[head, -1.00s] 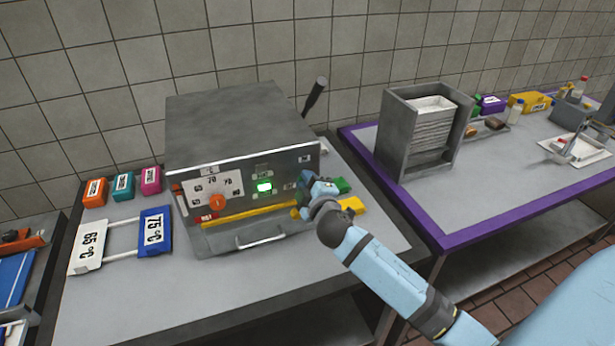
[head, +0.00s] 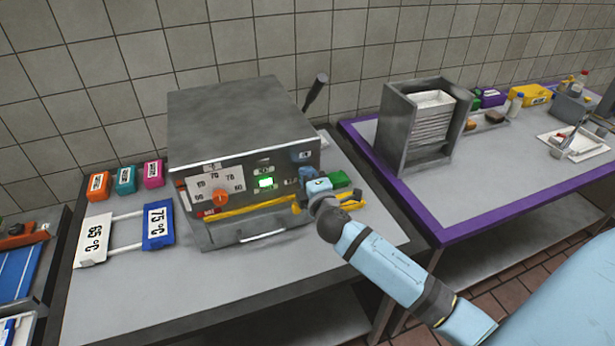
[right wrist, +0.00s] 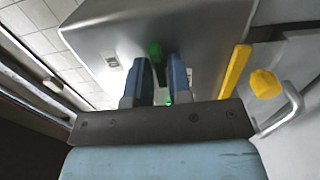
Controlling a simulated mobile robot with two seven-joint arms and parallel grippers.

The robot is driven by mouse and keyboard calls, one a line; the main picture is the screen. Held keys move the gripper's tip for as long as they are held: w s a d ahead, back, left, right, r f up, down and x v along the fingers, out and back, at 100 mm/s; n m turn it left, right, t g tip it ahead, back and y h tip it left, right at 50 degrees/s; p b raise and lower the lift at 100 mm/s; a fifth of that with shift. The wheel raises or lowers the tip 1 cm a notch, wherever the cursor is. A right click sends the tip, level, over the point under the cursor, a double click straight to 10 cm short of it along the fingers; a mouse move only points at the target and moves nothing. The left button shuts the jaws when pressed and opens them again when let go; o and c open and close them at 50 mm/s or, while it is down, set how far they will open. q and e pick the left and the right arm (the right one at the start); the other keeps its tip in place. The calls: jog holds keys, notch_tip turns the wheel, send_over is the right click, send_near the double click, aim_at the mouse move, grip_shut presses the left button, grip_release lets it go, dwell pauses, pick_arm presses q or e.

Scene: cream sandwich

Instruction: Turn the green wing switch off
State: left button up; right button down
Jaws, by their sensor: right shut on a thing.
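The green wing switch (head: 340,179) shows at the right front of the grey press machine (head: 240,125), partly behind my right gripper (head: 316,184). In the right wrist view, the tip of the green switch (right wrist: 154,50) shows between the two blue fingers of my right gripper (right wrist: 158,72), which is shut on it. The fingers hide most of the switch, so its exact angle is hard to tell. A green indicator (head: 266,183) on the machine's front panel is lit. My left gripper is not in view.
A yellow bar (head: 250,206) runs along the machine's front, above a metal handle (head: 262,235). A yellow wing knob (right wrist: 265,85) is close beside my gripper. An orange dial (head: 220,198) is on the panel. Temperature plates (head: 158,226) lie left. A rack (head: 420,125) stands right.

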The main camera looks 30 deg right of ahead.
jog(key=c, duration=1.2)
grip_release()
jog(key=shift+s, duration=0.1)
jog(key=shift+b+v, duration=1.6)
jog(key=shift+v, duration=5.25)
jog(key=shift+f, duration=0.1)
jog(key=s+a+f+m+g+y, duration=0.2)
jog(key=s+a+f+m, duration=0.2)
jog(key=f, duration=0.3)
jog(key=s+a+f+m+g+y+p, duration=0.1)
jog(key=s+a+f+m+g+y, duration=0.1)
jog(key=f, duration=0.5)
jog(key=s+a+f+m+g+y+p, duration=0.1)
jog(key=s+a+f+m+g+y, duration=0.1)
jog(key=s+a+f+m, duration=0.4)
jog(key=shift+s+a+f+y, duration=0.3)
jog(key=shift+s+f+y, duration=0.1)
jog(key=shift+s, duration=0.15)
jog(key=shift+s+a+f+y, duration=0.3)
jog(key=shift+s+f+y, duration=0.1)
jog(key=shift+s, duration=0.1)
